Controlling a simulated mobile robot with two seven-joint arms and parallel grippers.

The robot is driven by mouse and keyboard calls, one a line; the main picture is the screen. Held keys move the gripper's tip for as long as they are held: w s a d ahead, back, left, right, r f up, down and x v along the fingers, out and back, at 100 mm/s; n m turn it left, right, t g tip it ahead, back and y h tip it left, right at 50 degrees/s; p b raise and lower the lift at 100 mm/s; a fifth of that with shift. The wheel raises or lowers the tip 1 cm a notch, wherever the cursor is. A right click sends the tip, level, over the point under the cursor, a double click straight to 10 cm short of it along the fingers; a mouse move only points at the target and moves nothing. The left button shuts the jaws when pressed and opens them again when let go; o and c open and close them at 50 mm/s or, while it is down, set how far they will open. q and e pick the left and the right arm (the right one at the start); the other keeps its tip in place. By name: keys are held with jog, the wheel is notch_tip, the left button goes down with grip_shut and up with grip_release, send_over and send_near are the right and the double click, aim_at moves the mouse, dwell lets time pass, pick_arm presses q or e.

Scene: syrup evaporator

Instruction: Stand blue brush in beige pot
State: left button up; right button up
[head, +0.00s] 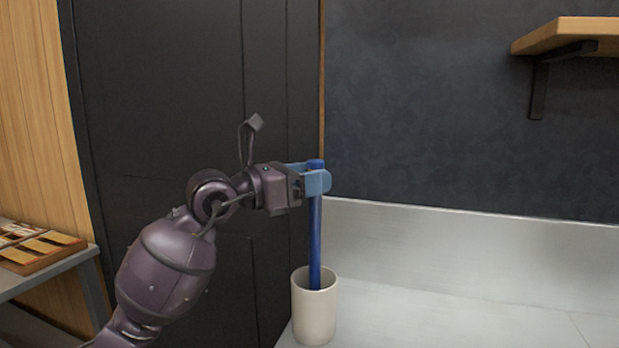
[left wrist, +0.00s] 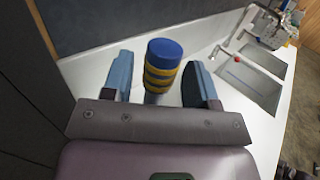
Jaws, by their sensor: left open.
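The blue brush (head: 315,240) stands almost upright in the beige pot (head: 314,316) in the head view, its lower end hidden inside the pot. The pot stands on the pale counter. My left gripper (head: 317,181) is at the brush's upper end, with its blue fingers on either side of it. In the left wrist view the brush's blue end with yellow bands (left wrist: 164,62) sits between the open fingers (left wrist: 160,82), with gaps showing on both sides. My right gripper is in neither view.
The pale counter (head: 460,275) is clear to the right of the pot. A dark panel rises behind my left arm. A wooden shelf (head: 575,36) is at the upper right. A side table with a wooden tray (head: 40,252) is at the left. The left wrist view shows a sink (left wrist: 250,82).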

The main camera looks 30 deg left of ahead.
pick_arm(q)
jog(key=shift+s, duration=0.1)
jog(key=v, duration=1)
jog(key=shift+s+a+p, duration=0.2)
jog(key=shift+a+p, duration=0.05)
jog(key=shift+p, duration=0.15)
dwell(0.5)
